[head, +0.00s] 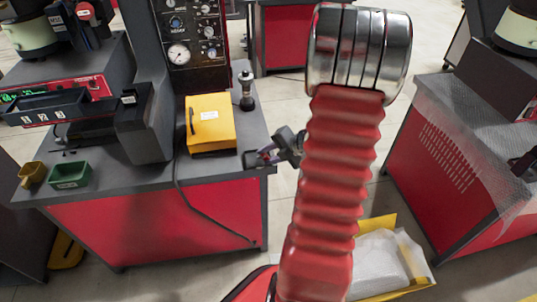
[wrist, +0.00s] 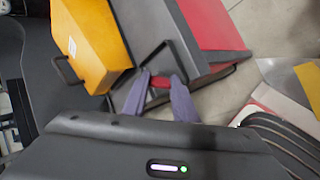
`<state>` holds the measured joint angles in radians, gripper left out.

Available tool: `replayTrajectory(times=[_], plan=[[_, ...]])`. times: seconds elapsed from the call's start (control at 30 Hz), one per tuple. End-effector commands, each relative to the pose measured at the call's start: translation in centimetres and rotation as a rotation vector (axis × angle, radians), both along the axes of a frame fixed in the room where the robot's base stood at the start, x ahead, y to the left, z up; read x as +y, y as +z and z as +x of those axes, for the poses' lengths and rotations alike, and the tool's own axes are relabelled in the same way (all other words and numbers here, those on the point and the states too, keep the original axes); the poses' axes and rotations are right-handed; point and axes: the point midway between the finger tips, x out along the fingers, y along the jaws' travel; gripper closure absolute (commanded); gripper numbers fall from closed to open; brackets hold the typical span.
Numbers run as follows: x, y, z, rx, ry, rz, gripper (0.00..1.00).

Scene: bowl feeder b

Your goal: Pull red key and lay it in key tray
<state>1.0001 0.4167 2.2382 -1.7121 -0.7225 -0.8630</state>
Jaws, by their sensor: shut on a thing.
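My gripper (head: 256,158) is at the right edge of the bench, just right of the yellow box in the head view. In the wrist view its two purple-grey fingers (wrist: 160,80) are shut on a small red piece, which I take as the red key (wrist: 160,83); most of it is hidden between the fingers. A green tray (head: 70,176) with a label and a small mustard tray (head: 33,173) sit at the bench's front left, far from my gripper. I cannot tell which is the key tray.
The yellow box (head: 210,123) with a black handle stands on the bench (head: 125,192); it also shows in the wrist view (wrist: 92,40). A gauge panel (head: 190,45) and dark feeder machine stand behind and left. A cable crosses the front. A yellow crate (head: 423,275) lies on the floor right.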

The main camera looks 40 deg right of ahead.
Motion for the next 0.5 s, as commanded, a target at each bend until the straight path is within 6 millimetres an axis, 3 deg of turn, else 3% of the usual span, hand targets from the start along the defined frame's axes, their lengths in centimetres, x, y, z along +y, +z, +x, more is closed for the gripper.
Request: replayTrajectory(times=[0.5], plan=[[0.16,-0.99,-0.13,0.006,0.002,0.003,1.00]])
